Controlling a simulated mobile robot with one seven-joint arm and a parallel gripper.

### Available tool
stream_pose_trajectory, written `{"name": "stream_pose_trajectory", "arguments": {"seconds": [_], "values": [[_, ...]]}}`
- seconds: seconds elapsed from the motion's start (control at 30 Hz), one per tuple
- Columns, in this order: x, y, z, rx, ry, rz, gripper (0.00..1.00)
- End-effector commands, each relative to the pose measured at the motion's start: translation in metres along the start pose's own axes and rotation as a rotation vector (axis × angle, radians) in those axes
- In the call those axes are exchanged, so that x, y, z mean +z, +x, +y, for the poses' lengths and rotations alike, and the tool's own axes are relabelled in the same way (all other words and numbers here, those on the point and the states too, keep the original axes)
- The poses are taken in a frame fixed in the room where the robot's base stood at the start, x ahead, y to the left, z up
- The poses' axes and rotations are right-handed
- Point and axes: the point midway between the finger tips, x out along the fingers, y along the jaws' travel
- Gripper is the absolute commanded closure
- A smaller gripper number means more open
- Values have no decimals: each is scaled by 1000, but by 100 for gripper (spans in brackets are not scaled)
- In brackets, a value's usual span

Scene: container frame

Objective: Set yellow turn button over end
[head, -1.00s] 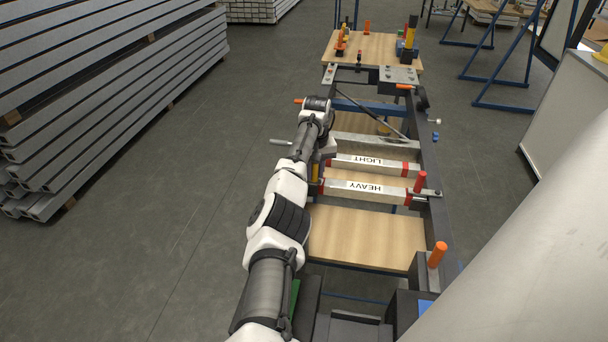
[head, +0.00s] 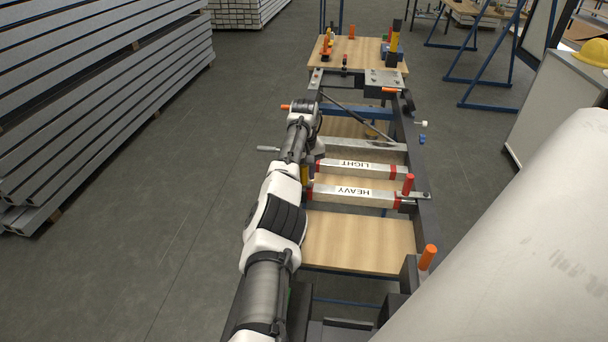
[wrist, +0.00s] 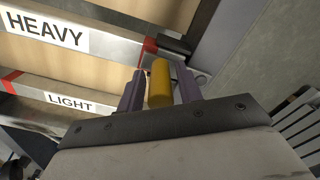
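The yellow turn button (wrist: 160,84) is an upright-looking yellow cylinder in the wrist view. It stands between the two purple-grey fingers of my gripper (wrist: 160,90). The fingers flank it closely; whether they press on it is unclear. In the head view a sliver of yellow (head: 305,174) shows beside my arm at the left end of the bars, mostly hidden by the arm. The bar marked HEAVY (head: 327,189) and the bar marked LIGHT (head: 330,167) cross the frame with red bands near their ends. The wrist view shows the HEAVY bar's end close to the button.
A red handle (head: 408,184) stands at the right end of the HEAVY bar. An orange handle (head: 428,257) stands nearer on the right rail. A lever (head: 268,149) sticks out left of my arm. Stacked beams (head: 95,110) lie at far left, with clear floor between.

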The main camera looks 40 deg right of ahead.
Motion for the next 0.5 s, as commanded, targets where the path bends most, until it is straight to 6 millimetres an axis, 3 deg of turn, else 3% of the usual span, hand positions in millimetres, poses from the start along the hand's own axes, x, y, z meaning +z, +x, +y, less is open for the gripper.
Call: {"name": "stream_pose_trajectory", "arguments": {"seconds": [0.33,0.5], "values": [[1,1,0,-1,-1,-5,57],[0,-14,0,1,-1,-3,57]]}}
